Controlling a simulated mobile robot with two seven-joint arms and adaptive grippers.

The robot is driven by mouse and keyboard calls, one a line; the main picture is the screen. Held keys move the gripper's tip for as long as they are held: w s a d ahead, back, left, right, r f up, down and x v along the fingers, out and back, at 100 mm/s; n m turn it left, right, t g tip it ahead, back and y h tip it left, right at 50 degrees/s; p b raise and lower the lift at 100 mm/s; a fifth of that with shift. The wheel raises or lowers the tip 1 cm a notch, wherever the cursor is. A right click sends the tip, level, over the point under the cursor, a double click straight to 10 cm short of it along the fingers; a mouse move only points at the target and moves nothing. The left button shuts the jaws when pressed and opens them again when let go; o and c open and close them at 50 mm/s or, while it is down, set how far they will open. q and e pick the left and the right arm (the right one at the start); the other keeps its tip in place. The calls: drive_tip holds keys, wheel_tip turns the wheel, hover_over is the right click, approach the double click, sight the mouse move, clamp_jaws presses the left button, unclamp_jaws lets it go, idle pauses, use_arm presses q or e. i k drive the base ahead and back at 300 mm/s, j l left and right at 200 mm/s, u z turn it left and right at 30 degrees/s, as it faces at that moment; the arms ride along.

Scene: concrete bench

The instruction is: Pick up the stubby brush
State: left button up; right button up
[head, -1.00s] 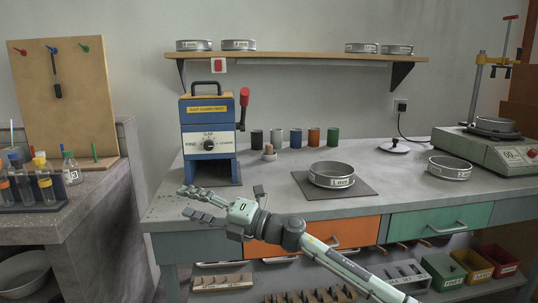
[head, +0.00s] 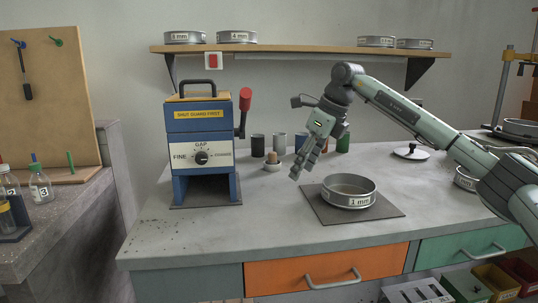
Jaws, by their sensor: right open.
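My left gripper is not in view.
The blue machine (head: 201,140) with a red-knobbed lever (head: 244,101) stands left of the brush. A 1 mm sieve (head: 349,197) sits on a dark mat (head: 393,212) to the front right. Several cups line the back, partly hidden by my arm. The bench front left is clear.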

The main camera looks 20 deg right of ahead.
sight(272, 156)
drive_tip(key=i+l, duration=0.2)
drive_tip(key=i, duration=0.25)
drive_tip(key=i+l, duration=0.15)
drive_tip(key=i, duration=0.35)
